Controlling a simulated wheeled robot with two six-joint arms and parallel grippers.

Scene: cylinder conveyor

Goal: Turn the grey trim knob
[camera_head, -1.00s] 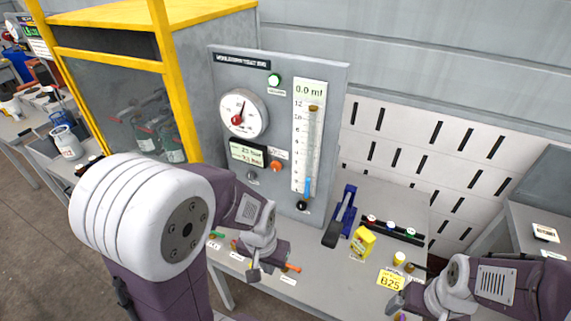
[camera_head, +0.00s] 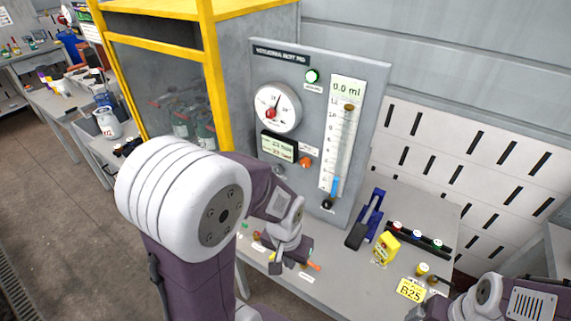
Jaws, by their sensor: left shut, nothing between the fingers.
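The grey trim knob (camera_head: 279,170) is a small round knob on the grey upright panel (camera_head: 372,110), below the small display and left of the orange button. My left gripper (camera_head: 277,267) is shut and empty. It points down over the front of the table, well below the knob and apart from it. My left forearm passes close below the knob in the picture. My right arm (camera_head: 490,297) enters at the lower right; its gripper is mostly cut off at the bottom edge, and its jaws cannot be made out.
The panel also bears a round gauge (camera_head: 277,107), a display (camera_head: 278,146), an orange button (camera_head: 305,162), a green button (camera_head: 312,76), a scale (camera_head: 341,135) and a black knob (camera_head: 327,204). A blue-and-black device (camera_head: 367,219) and yellow box (camera_head: 385,248) stand to the right.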

